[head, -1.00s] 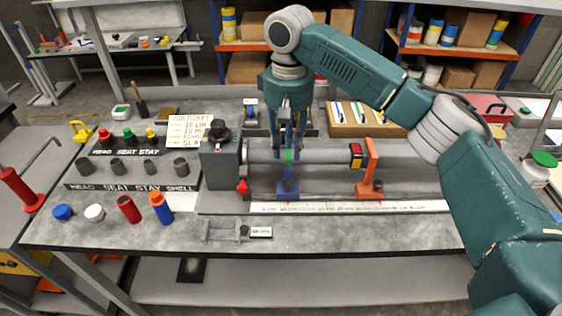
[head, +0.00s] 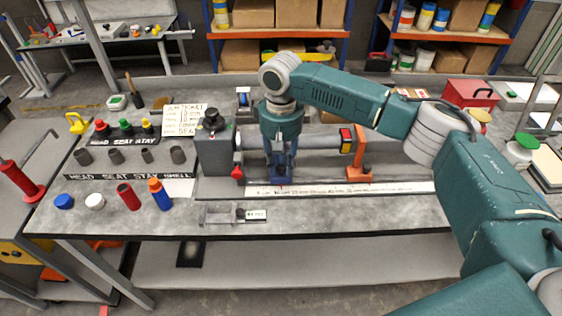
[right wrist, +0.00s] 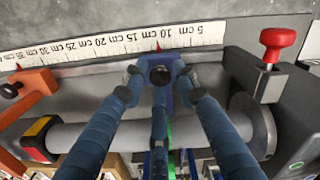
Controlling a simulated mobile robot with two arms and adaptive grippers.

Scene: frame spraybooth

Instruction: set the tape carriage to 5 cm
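The blue tape carriage (head: 279,172) stands at the front of the long grey tube, above the scale strip (head: 340,189). In the right wrist view the carriage (right wrist: 181,92) has a black knob (right wrist: 160,75), and a red pointer (right wrist: 158,45) lies close to the 10 mark on the scale (right wrist: 110,42). My right gripper (head: 281,157) points down over the tube at the carriage. In the right wrist view its fingertips (right wrist: 160,88) are apart, one on each side of the carriage; whether they touch it is unclear. My left gripper is out of view.
An orange stand (head: 361,165) with a red-and-yellow block is right of the carriage. A dark grey head block (head: 214,150) with a red knob (head: 237,173) is left. A ticket board (head: 186,119), caps and sleeves occupy the bench's left. The front strip of bench is mostly clear.

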